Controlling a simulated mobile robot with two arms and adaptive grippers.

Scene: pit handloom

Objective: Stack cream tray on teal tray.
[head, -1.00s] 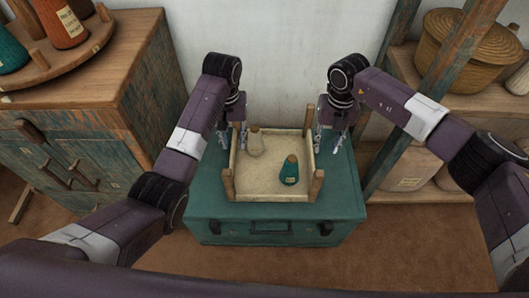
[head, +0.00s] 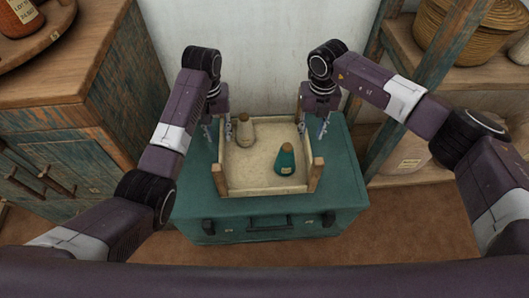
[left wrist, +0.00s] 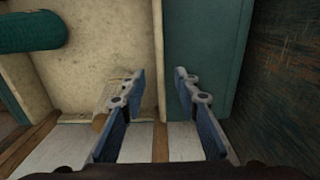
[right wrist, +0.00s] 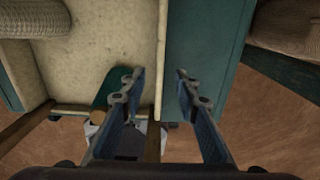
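The cream tray (head: 253,178) is a shallow box with wooden corner posts, lying flat on a teal chest (head: 343,185). A cream cone (head: 246,133) stands in its back left part and a teal cone (head: 286,160) nearer its front right. My left gripper (head: 219,132) is open at the tray's left wall; the left wrist view (left wrist: 158,78) shows a finger on each side of that wall. My right gripper (head: 313,129) is open at the right wall, which lies between its fingers in the right wrist view (right wrist: 159,80). I cannot make out a separate teal tray.
A worn wooden cabinet (head: 60,150) with a round turntable on top stands at the left. A shelf (head: 455,77) with woven baskets (head: 452,38) stands at the right, behind a slanted post (head: 425,85). A white wall is close behind the chest. Brown floor is free in front.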

